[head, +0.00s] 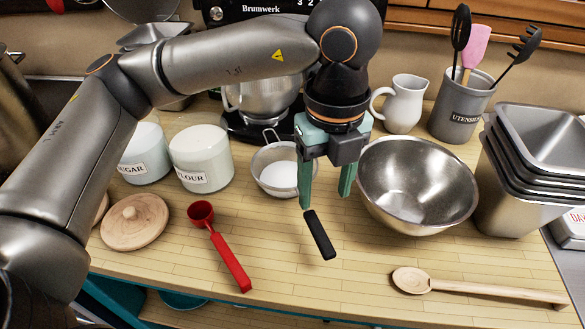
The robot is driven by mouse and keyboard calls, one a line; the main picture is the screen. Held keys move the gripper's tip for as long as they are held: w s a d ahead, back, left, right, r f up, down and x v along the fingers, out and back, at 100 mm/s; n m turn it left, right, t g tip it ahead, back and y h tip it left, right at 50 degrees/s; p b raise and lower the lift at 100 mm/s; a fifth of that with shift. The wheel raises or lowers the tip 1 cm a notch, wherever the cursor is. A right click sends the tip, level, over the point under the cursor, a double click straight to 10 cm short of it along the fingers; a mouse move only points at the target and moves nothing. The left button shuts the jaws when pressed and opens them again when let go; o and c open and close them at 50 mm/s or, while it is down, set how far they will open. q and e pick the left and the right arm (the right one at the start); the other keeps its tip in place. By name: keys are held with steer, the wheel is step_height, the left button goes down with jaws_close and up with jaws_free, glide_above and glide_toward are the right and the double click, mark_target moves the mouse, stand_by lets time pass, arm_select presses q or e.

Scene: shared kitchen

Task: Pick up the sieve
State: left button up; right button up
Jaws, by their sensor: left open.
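The sieve (273,172) rests on the wooden counter, with a round pale bowl and a wire loop on its far rim. A black handle (319,236), which looks like the sieve's, points toward the front right. The stretch between bowl and handle is partly hidden by my left gripper. My left gripper (327,197) points down with its two green fingers apart and nothing visibly held between them. It is just right of the sieve's bowl and behind the handle's black part. I cannot tell whether a finger touches the sieve. My right gripper is not in view.
A steel mixing bowl (418,190) stands close to the right of my left gripper. A flour jar (201,160) is left of the sieve, and a mixer (262,98) stands behind it.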

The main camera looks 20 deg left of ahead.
arm_select(q)
glide_above(317, 227)
steer(key=f, duration=0.4)
steer(key=shift+s+d+f, duration=0.15)
steer(key=shift+d+f, duration=0.1)
steer(key=shift+f, duration=0.05)
steer(key=shift+a+f+p, duration=0.2)
steer(key=shift+f+p, duration=0.4)
steer(key=shift+f, duration=2.55)
jaws_close()
